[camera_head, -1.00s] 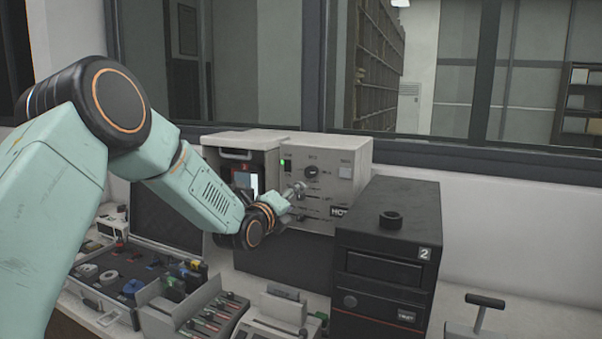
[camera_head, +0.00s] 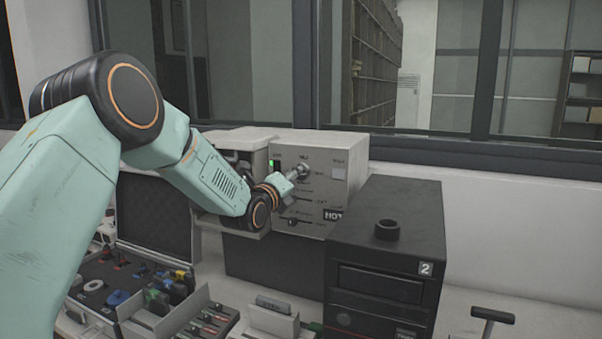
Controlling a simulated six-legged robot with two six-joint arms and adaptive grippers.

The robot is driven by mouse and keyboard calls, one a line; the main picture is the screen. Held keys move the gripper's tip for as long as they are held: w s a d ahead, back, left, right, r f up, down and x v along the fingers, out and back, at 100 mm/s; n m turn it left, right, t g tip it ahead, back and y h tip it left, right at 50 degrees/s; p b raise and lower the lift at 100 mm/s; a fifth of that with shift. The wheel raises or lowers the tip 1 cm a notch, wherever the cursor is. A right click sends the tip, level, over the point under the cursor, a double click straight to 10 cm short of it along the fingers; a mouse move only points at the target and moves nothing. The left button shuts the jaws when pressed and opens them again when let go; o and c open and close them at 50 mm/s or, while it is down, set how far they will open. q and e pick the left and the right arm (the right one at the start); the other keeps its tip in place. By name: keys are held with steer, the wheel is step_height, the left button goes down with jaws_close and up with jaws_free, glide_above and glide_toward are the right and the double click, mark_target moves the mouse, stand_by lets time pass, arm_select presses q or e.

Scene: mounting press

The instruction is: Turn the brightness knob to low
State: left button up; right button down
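The grey control box (camera_head: 346,195) stands on the bench against the wall, with a lit green indicator (camera_head: 271,163) at its upper left. My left arm comes in from the left, and my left gripper (camera_head: 301,172) is at the upper middle of the box's front panel. The gripper covers the spot of the round dark knob, so the knob is hidden and its setting cannot be read. Whether the fingers are open or closed on the knob is too small to tell. Two slider-like controls sit lower on the panel, the lowest one (camera_head: 293,222) in clear view. My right gripper is not in view.
A black unit marked 2 (camera_head: 385,255) stands close at the right of the control box, with a small black ring (camera_head: 387,230) on top. An open tool case (camera_head: 155,215) and trays of small parts fill the bench at the lower left. A T-handle (camera_head: 492,315) is at the lower right.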

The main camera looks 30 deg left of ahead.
arm_select(q)
steer(key=w, duration=0.3)
steer(key=w+p, duration=0.1)
steer(key=w, duration=0.1)
steer(key=shift+a, duration=0.3)
steer(key=shift+w+a+f, duration=0.15)
steer(key=shift+a+f, duration=0.2)
steer(key=shift+a, duration=0.35)
steer(key=shift+c, duration=0.3)
steer(key=shift+a, duration=0.15)
steer(key=shift+c, duration=1.5)
steer(key=shift+d+r, duration=0.2)
steer(key=shift+d, duration=0.4)
steer(key=c, duration=0.4)
steer(key=shift+a, duration=0.2)
steer(key=c, duration=0.4)
